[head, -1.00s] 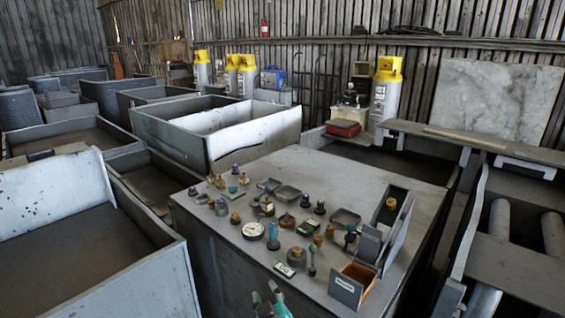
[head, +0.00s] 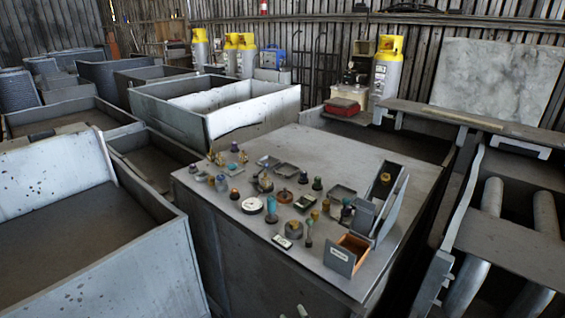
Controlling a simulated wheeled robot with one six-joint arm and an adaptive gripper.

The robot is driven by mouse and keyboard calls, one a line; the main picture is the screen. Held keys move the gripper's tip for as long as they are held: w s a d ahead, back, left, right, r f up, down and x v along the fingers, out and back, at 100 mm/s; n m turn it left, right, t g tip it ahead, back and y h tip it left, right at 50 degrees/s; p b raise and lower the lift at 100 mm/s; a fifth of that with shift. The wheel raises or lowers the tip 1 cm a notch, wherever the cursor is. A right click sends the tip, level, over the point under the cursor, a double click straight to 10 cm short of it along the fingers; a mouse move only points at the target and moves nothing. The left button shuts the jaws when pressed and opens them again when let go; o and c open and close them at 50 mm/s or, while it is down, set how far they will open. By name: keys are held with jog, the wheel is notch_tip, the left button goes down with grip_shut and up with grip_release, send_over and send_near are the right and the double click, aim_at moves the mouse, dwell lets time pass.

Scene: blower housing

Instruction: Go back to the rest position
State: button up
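My gripper does not show in the head view now. The grey worktop (head: 310,150) stands in the middle with many small parts on it. Among them are a round white-faced gauge (head: 252,205), a teal-topped part (head: 271,209) and a small dark block with a pale label (head: 282,241). An open box with a rust-brown inside (head: 354,244) sits near the front right corner. A tall grey open holder (head: 385,195) stands behind it, with a yellow-brown part (head: 385,177) in it.
Large grey bins (head: 215,100) fill the left and back. A rack with metal rollers (head: 545,225) stands at the right. Yellow-topped cylinders (head: 388,65) and a red case (head: 343,106) are behind the worktop. The worktop's back part is bare.

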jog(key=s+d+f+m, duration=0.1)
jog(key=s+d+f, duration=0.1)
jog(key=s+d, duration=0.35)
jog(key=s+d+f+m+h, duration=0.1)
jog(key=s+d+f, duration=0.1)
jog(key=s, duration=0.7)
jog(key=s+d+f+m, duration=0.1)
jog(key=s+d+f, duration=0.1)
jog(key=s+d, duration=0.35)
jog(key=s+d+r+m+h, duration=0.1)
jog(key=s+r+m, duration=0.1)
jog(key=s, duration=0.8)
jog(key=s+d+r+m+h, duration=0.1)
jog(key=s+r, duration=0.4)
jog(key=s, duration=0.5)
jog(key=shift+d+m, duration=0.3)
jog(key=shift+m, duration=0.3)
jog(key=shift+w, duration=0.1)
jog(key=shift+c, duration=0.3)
